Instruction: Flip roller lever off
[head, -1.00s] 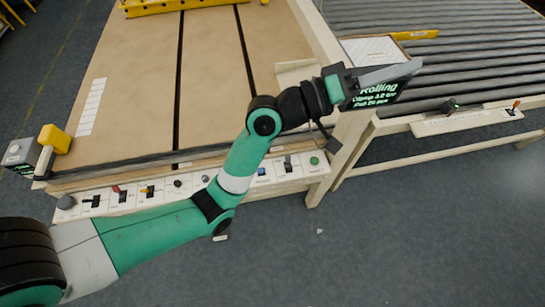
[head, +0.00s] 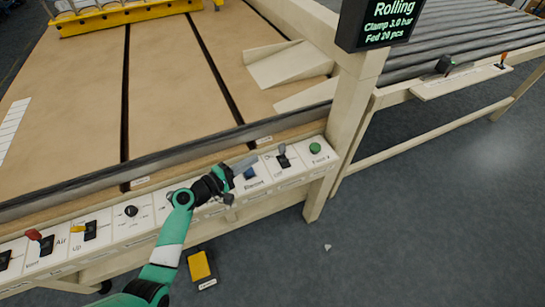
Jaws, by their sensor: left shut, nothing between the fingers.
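A row of controls on a white panel (head: 118,222) runs along the front of the table. Near its right end a dark toggle lever (head: 283,156) stands between a blue button (head: 249,173) and a green button (head: 315,148). The small labels are too blurred for me to tell which control is the roller lever. My left gripper (head: 245,163) is shut and empty, above the panel by the blue button, pointing right towards the dark lever. Contact with the panel cannot be made out. My right gripper is out of view.
A dark display (head: 380,24) reads "Rolling" above a pale post (head: 346,110). A red lever (head: 40,240) and a yellow lever (head: 82,228) stand at the panel's left. An orange-tipped lever (head: 503,58) stands on the roller conveyor's ledge (head: 460,82). A yellow pedal (head: 199,266) lies on the floor.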

